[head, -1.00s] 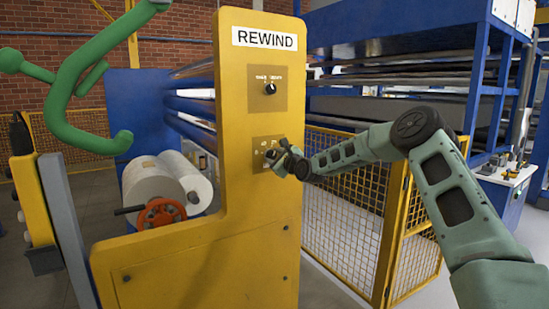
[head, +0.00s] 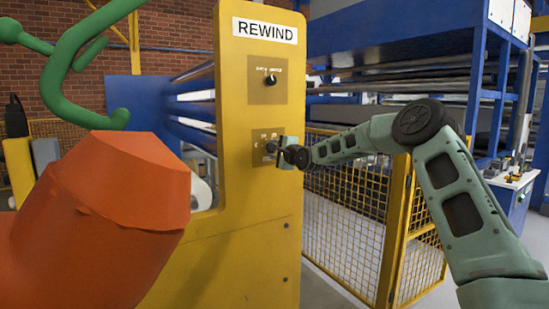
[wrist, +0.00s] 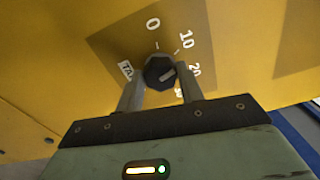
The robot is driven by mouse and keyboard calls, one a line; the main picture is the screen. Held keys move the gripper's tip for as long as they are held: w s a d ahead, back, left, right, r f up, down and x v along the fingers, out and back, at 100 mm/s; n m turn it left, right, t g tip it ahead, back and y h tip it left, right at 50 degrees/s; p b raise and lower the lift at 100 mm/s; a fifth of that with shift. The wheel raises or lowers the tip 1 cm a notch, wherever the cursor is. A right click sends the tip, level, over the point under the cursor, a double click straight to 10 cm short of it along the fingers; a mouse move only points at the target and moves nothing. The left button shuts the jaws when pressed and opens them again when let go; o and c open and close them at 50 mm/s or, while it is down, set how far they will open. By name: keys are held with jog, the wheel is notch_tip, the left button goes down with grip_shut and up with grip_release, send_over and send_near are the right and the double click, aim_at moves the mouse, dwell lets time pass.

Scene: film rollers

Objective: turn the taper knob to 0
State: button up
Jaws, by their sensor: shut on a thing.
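The taper knob (wrist: 157,66) is a dark faceted knob on a darker panel of the yellow REWIND stand, with 0, 10 and 20 printed around it. In the wrist view my gripper (wrist: 159,80) has one finger on each side of the knob and is shut on it. A pale mark on the knob points right, roughly towards the 20. A label left of the knob is partly hidden by a finger. In the head view my gripper (head: 280,151) is at the lower panel (head: 258,158) and largely hides the knob.
Another knob (head: 270,80) sits on the upper panel. A large orange shape (head: 95,220) fills the lower left close to the head camera; I cannot tell what it is. Yellow mesh fencing (head: 345,200) stands right of the stand. A green curved bar (head: 60,75) hangs at upper left.

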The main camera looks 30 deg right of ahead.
jog(key=n+b, duration=0.1)
jog(key=n, duration=0.2)
jog(key=n+b, duration=0.2)
jog(key=n, duration=0.2)
jog(key=n+b, duration=0.1)
jog(key=n, duration=0.3)
jog(key=shift+f+b, duration=0.25)
jog(key=shift+b, duration=0.1)
jog(key=shift+n, duration=0.4)
jog(key=o, duration=1)
jog(key=shift+r, duration=0.1)
jog(key=shift+s, duration=0.1)
jog(key=s+b, duration=0.2)
jog(key=s, duration=1.5)
jog(key=shift+s+d, duration=0.15)
jog(key=shift+d, duration=0.15)
